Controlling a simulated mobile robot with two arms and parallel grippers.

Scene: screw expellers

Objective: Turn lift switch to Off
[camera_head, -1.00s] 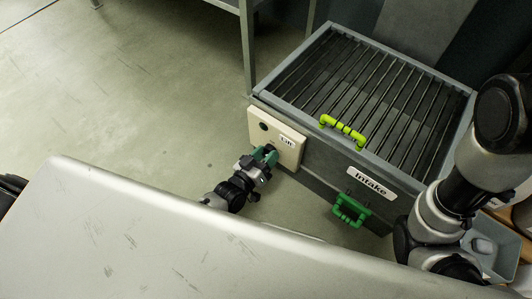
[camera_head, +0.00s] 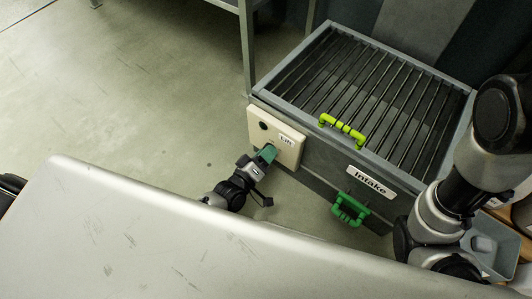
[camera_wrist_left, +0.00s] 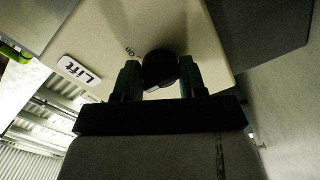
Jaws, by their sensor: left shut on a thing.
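The lift switch (camera_wrist_left: 160,70) is a round black knob on a cream panel (camera_head: 282,128) labelled "Lift". In the left wrist view the green fingers of my left gripper (camera_wrist_left: 159,82) stand on either side of the knob and are shut on it. In the head view my left gripper (camera_head: 266,155) reaches the lower part of the panel and hides the knob. My right arm shows at the right edge of the head view, but its gripper is out of sight.
The panel is on the side of a grey intake box with a barred top (camera_head: 365,90). The box has a yellow-green handle (camera_head: 343,130) and a green handle (camera_head: 349,210). A grey bin (camera_head: 492,245) stands at the right. Open floor (camera_head: 140,90) lies left.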

